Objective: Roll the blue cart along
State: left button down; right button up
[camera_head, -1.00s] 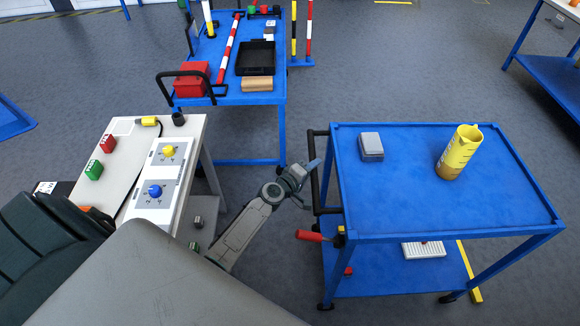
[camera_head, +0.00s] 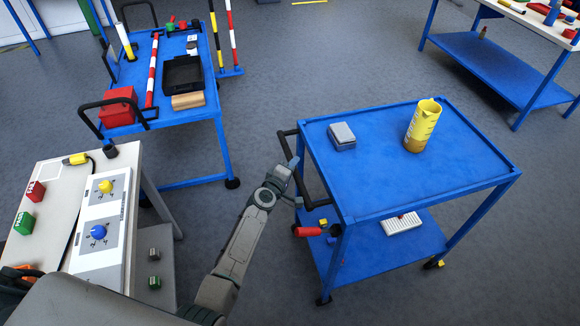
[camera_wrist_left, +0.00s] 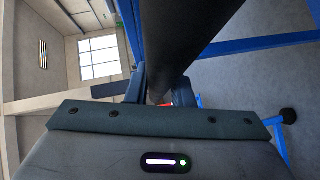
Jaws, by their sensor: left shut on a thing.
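The blue cart (camera_head: 385,185) stands right of centre in the head view, with a black push handle (camera_head: 313,182) on its left side. A yellow measuring jug (camera_head: 422,126) and a grey box (camera_head: 341,136) stand on its top. My left gripper (camera_head: 294,180) is at the handle and is shut on its bar. In the left wrist view the black bar (camera_wrist_left: 185,40) runs between the fingers. The fingertips are partly hidden by the bar. My right gripper is not in view.
A second blue cart (camera_head: 198,116) with a red box (camera_head: 118,107) stands at the upper left. A white table (camera_head: 140,190) with knob panels stands at the left. A blue workbench (camera_head: 490,68) is at the upper right. Grey floor (camera_head: 330,75) lies clear behind the cart.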

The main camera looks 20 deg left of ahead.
pick_arm(q)
jog(key=shift+d, duration=0.1)
jog(key=c, duration=1.3)
grip_release()
jog(key=shift+d, duration=0.1)
jog(key=shift+o, duration=0.2)
jog(key=p+v, duration=0.1)
jog(key=v, duration=0.9)
jog(key=shift+s+a, duration=0.2)
jog(key=shift+s, duration=0.15)
